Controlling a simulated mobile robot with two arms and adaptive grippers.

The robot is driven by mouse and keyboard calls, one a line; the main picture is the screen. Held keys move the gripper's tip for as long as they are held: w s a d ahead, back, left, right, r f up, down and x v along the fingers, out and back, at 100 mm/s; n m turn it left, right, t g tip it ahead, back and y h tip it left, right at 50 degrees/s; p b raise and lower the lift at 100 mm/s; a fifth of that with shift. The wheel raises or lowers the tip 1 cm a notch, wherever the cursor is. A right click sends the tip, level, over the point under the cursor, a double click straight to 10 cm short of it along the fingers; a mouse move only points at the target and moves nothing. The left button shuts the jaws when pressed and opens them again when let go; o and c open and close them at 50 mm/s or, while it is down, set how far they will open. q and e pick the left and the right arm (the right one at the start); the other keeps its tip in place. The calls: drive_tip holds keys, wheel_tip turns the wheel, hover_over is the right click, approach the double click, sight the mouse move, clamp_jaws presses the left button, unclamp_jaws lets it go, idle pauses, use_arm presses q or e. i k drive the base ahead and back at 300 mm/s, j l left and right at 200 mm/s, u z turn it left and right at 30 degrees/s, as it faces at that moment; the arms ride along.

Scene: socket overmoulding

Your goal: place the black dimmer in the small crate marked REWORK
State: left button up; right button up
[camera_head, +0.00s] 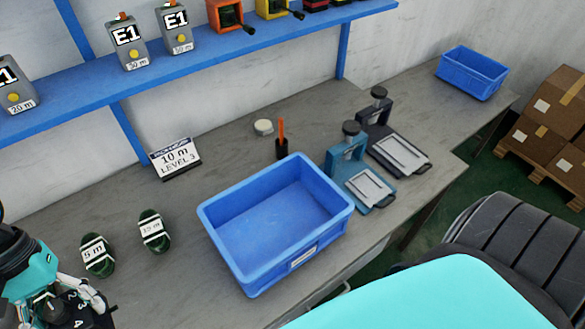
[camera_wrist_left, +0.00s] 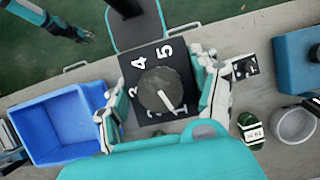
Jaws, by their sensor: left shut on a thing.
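My left gripper (camera_head: 72,298) is at the lower left in the head view, shut on the black dimmer (camera_head: 85,319). In the left wrist view the dimmer (camera_wrist_left: 142,99) is a square black plate with white numbers and a round dark knob, held between the two fingers of my left gripper (camera_wrist_left: 160,100). A large blue crate (camera_head: 250,276) with a small label stands at the middle of the bench, to the right of my left gripper. A smaller blue crate (camera_head: 472,82) stands at the far right. I cannot read a REWORK mark on either. My right gripper (camera_wrist_left: 70,28) shows partly in the wrist view.
Two green coils (camera_head: 97,256) lie between my left gripper and the large crate. A blue shelf (camera_head: 190,75) runs above.

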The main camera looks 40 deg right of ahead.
sight(300, 216)
drive_tip(key=l+z, duration=0.2)
drive_tip(key=l, duration=0.4)
drive_tip(key=i+l+z, duration=0.15)
drive_tip(key=l, duration=0.45)
drive_tip(key=i+l+z, duration=0.15)
drive_tip(key=l, duration=0.2)
drive_tip(key=i, duration=0.05)
